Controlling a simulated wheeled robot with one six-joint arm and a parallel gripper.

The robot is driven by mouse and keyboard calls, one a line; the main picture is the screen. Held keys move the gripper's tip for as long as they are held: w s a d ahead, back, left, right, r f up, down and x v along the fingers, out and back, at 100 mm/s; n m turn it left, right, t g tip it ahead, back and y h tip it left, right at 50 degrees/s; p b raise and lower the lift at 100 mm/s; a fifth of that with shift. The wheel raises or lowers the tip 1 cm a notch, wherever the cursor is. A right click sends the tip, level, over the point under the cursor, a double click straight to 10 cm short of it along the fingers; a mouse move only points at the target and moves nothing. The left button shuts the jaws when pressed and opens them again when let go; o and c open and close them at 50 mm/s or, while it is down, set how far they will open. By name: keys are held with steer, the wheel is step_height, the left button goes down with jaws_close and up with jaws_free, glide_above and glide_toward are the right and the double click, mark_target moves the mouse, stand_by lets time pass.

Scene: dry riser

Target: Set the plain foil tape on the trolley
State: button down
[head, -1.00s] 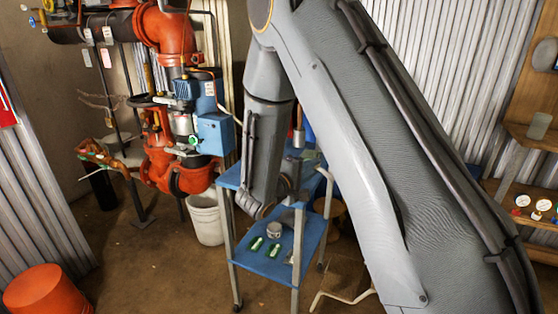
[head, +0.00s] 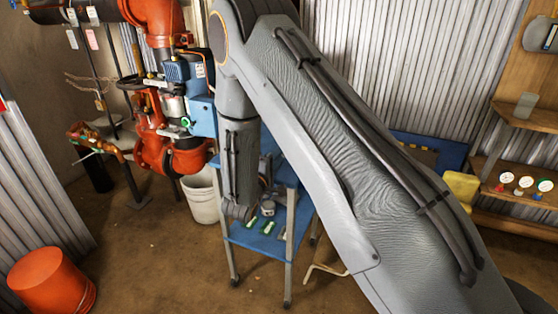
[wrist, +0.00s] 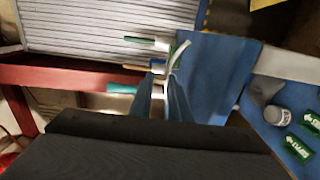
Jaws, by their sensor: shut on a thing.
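The trolley (head: 289,235) is a blue two-shelf cart on grey legs, in the middle of the head view behind my arm. In the wrist view its blue panel (wrist: 215,70) lies right of my gripper (wrist: 162,78). My gripper is shut on a small pale silvery thing (wrist: 158,68), mostly hidden between the fingers; I cannot tell whether it is the plain foil tape. In the head view my arm hides the gripper. A grey roll-like thing (wrist: 277,116) stands on the lower shelf beside green-and-white arrow signs (wrist: 298,147).
Slim green-and-white items (wrist: 145,40) lie beyond my fingertips, near a red beam (wrist: 75,76). A white bucket (head: 201,198) stands left of the trolley, by red pipework (head: 155,140). An orange bucket (head: 50,283) is at lower left. The floor between is clear.

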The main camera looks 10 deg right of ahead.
steer(key=shift+f, duration=1)
steer(key=shift+f, duration=0.2)
steer(key=c, duration=1.9)
jaws_free()
steer(key=shift+c, duration=0.2)
steer(key=shift+r, duration=0.15)
